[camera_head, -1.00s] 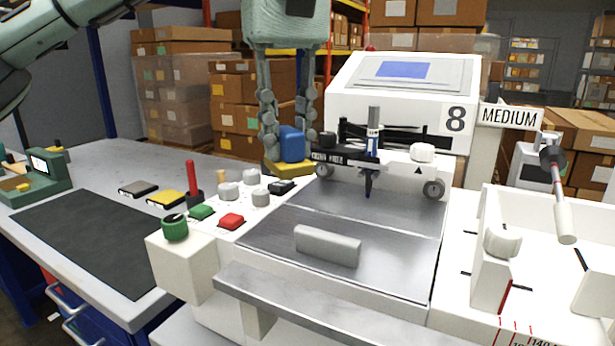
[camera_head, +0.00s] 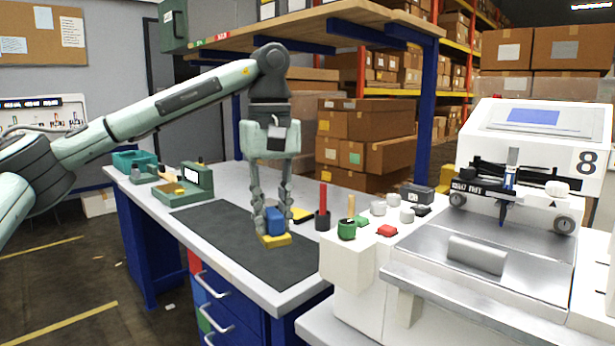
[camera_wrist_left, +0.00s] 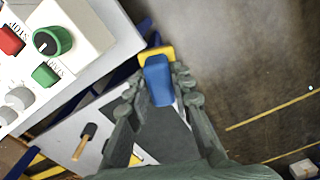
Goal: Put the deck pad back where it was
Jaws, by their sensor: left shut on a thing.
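A pad with a blue grip and a yellow base, which looks like the deck pad (camera_head: 274,221), is in my left gripper (camera_head: 272,215). The gripper points down and is shut on the blue grip. In the head view the pad appears over the right part of the dark mat (camera_head: 215,222); I cannot tell its height above it. In the left wrist view the pad's blue grip (camera_wrist_left: 158,82) sits between the fingers, its yellow base beyond the fingertips. The white pen plotter (camera_head: 350,280) stands to the right, with a grey block (camera_head: 477,255) on its metal deck.
A red post (camera_head: 323,198), a green knob (camera_head: 347,230) and several buttons are close right of the gripper. A yellow item (camera_head: 302,215) lies partly hidden behind it. A green device (camera_head: 190,183) stands at the mat's back left. The mat's left part is clear.

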